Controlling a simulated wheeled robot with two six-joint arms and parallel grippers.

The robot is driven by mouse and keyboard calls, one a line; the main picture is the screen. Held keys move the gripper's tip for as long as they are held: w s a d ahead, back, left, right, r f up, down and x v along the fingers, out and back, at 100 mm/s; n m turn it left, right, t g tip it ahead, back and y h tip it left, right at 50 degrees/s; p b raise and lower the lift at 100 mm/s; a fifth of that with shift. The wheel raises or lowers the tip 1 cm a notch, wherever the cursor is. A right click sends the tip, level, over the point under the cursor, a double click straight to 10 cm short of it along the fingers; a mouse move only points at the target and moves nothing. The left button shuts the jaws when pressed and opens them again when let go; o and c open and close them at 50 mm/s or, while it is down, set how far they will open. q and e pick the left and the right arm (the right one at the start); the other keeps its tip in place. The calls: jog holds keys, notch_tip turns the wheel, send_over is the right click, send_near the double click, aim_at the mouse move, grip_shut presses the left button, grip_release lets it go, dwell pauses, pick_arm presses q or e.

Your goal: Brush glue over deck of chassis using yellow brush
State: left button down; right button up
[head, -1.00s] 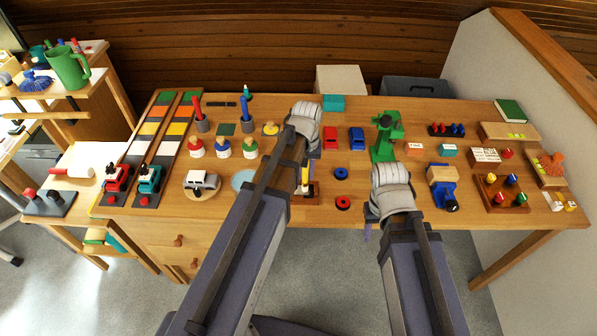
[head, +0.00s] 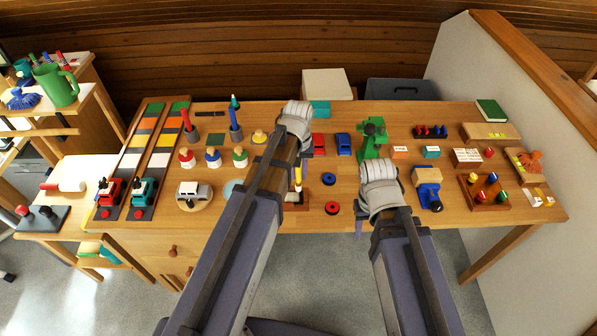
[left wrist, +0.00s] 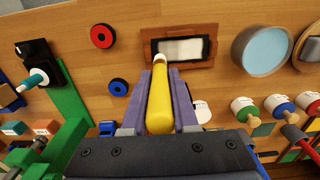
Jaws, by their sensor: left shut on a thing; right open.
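The yellow brush (left wrist: 160,103) is held between the fingers of my left gripper (left wrist: 158,112), its pale tip pointing at the chassis. In the head view, a short piece of the brush (head: 298,176) shows below my left gripper (head: 297,163). The chassis (left wrist: 152,55) is a brown-edged block with a dark top and a whitish patch on its deck. The brush tip is at the chassis's near edge in the left wrist view; I cannot tell whether it touches. In the head view, the chassis (head: 293,197) is partly hidden by my left arm. My right gripper (head: 359,224) is open, mostly hidden behind its wrist.
A pale-blue round dish (left wrist: 263,49) lies beside the chassis. A red ring (head: 331,208) and a blue ring (head: 328,179) lie on its other side. A green stand (head: 372,139) rises behind my right wrist. A white toy car (head: 193,190) sits to the left.

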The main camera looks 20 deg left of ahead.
aim_at(298, 180)
pick_arm(q)
jog(key=shift+r+p, duration=0.65)
jog(key=shift+r, duration=0.35)
jog(key=shift+r, duration=0.1)
notch_tip(298, 180, up, 3)
jog(key=p, duration=0.3)
jog(key=shift+f, duration=0.2)
notch_tip(298, 180, down, 7)
jog(key=b, duration=0.7)
jog(key=shift+f+b, duration=0.95)
jog(key=shift+b, duration=0.05)
dwell(0.6)
